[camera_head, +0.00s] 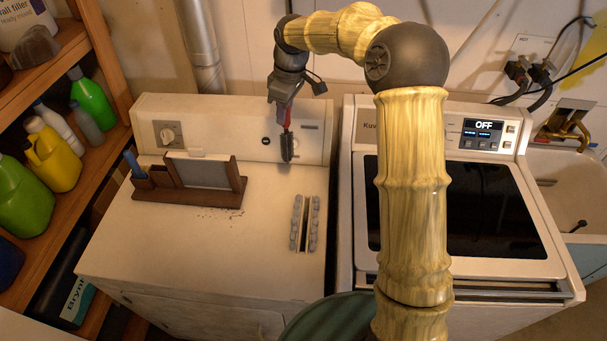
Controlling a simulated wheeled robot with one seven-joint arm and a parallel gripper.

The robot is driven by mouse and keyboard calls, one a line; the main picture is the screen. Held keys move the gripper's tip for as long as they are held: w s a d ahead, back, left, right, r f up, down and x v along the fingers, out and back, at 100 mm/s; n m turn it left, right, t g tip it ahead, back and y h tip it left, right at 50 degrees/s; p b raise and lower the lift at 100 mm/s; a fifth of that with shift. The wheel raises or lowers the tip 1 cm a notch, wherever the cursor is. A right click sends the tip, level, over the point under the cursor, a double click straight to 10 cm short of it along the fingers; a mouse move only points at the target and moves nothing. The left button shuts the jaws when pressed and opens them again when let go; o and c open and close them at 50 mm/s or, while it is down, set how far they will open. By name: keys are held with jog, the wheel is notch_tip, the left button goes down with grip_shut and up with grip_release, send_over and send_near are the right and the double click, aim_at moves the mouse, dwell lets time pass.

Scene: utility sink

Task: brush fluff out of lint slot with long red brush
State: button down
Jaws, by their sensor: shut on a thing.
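My gripper (284,98) is shut on the long red brush (288,118), above the back of the left, white machine. The brush hangs down with its dark bristle head (287,147) in front of the machine's back panel. Whether the bristles touch anything, I cannot tell. The lint slot (305,230) is a narrow dark slit in the machine's top near its right edge, below and right of the brush in the picture. Several grey tufts of fluff (296,222) lie in rows along both sides of the slit.
A wooden holder (190,200) with a grey panel and a blue item stands left on the machine top, dark specks before it. The right machine (485,200) has a dark lid. Shelves with bottles (55,160) stand left; a sink (565,190) is far right.

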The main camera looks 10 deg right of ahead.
jog(key=s+d+f+n+g+p, duration=0.1)
jog(key=s+f+n+p, duration=0.1)
jog(key=s+f+n, duration=0.2)
jog(key=s+d+f+n+p, duration=0.2)
jog(key=s+f+n, duration=0.3)
jog(key=s+n, duration=0.3)
jog(key=s+p, duration=0.1)
jog(key=s, duration=0.2)
jog(key=shift+d+f+g, duration=0.15)
jog(key=shift+f+g, duration=0.15)
jog(key=shift+g, duration=0.1)
jog(key=shift+f, duration=0.1)
jog(key=shift+f+b, duration=2)
jog(key=shift+f, duration=0.1)
notch_tip(320, 180, down, 12)
jog(key=b, duration=0.7)
jog(key=shift+f+b, duration=0.2)
jog(key=shift+b, duration=0.15)
jog(key=shift+r, duration=0.1)
